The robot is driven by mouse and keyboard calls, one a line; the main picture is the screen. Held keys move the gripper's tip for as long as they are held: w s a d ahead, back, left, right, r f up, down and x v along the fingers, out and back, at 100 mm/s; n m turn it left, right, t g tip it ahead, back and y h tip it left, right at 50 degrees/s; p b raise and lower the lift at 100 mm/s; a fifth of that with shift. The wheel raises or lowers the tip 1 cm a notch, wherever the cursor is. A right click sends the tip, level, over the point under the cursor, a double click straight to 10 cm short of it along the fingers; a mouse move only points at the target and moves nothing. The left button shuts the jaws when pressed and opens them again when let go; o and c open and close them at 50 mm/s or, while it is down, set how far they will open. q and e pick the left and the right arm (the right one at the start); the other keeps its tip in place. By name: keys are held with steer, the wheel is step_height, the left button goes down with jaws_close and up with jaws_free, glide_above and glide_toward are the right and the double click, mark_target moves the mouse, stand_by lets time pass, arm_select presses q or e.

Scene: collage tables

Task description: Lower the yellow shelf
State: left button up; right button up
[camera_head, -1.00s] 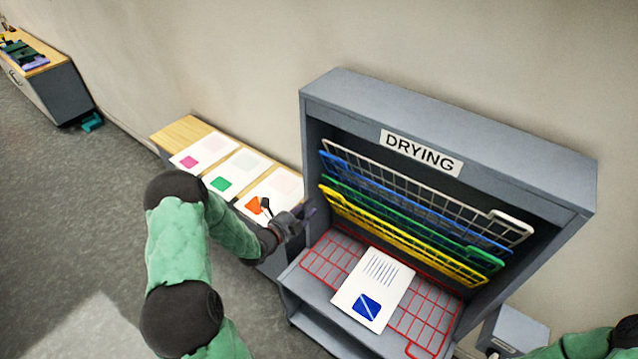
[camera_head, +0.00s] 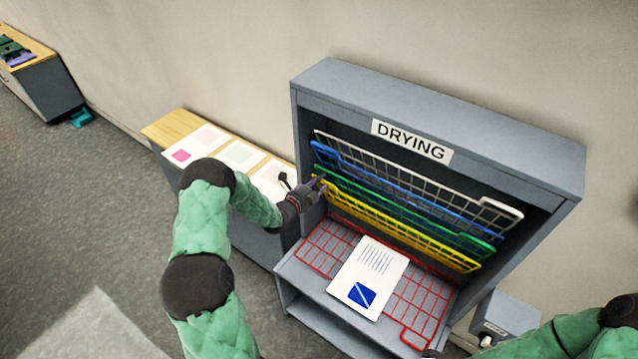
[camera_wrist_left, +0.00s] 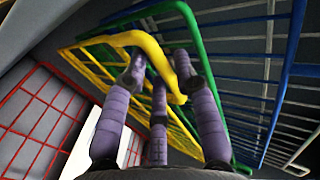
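The yellow shelf (camera_head: 400,232) is a wire rack raised and tilted up inside the grey drying cabinet, below the green shelf (camera_head: 410,213). My left gripper (camera_head: 318,184) is at the left end of the yellow shelf. In the left wrist view, the purple fingers of my left gripper (camera_wrist_left: 158,72) are spread apart around the yellow shelf's corner bar (camera_wrist_left: 142,40); I see gaps between fingers and bar, but contact is unclear. My right forearm enters at the lower right; its gripper is not clearly visible.
A blue shelf (camera_head: 400,187) and a white shelf (camera_head: 420,175) are raised above the green one. The red shelf (camera_head: 412,335) lies flat below, with a white printed sheet (camera_head: 372,262) on it. A low table (camera_head: 170,127) with cards stands left of the cabinet.

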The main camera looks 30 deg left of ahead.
arm_select(q)
jaws_close()
steer(key=shift+s+f, duration=0.1)
